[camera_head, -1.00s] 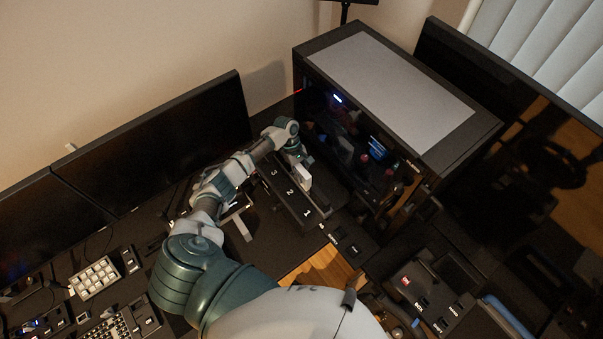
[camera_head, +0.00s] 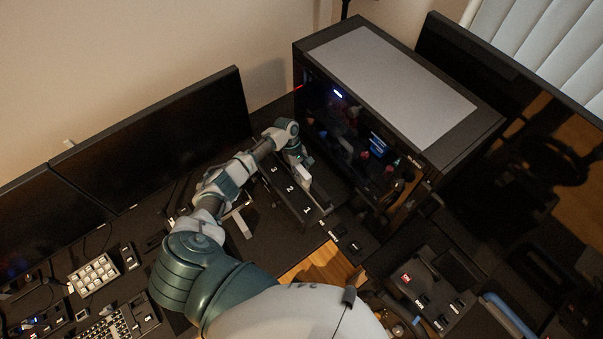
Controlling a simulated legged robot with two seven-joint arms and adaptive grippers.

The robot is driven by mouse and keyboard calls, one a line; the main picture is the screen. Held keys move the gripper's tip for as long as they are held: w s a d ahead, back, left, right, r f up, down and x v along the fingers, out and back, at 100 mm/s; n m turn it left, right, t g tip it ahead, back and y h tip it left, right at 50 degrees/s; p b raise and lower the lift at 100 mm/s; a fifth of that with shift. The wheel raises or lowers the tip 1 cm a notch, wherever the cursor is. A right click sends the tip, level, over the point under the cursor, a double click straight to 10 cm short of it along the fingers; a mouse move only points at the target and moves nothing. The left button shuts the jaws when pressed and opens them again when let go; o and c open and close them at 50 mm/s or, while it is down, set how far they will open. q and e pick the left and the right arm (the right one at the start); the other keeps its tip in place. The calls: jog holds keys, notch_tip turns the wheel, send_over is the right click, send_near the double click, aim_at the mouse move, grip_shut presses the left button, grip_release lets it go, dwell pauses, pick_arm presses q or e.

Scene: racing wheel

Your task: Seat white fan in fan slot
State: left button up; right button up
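My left arm reaches from the bottom of the view to the dark rack marked 1, 2 and 3 (camera_head: 283,197) in front of the PC case. My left gripper (camera_head: 303,172) is small and dark there, beside a white block-like piece (camera_head: 303,175) that may be the white fan. I cannot tell whether its fingers are closed on that piece. The PC case (camera_head: 385,85) stands just behind and to the right, with its open or glassy side facing the rack. The fan slot cannot be made out in its dark inside. My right gripper is not in view.
Two monitors (camera_head: 150,140) stand at the left, with a small keypad (camera_head: 93,275) and a keyboard (camera_head: 108,328) before them. A large dark screen (camera_head: 520,150) is at the right. A control box (camera_head: 430,300) sits at the lower right.

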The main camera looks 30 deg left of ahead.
pick_arm(q)
jog(key=o, duration=0.4)
jog(key=shift+r, duration=0.1)
jog(key=v, duration=1.2)
jog(key=shift+w+a, duration=0.1)
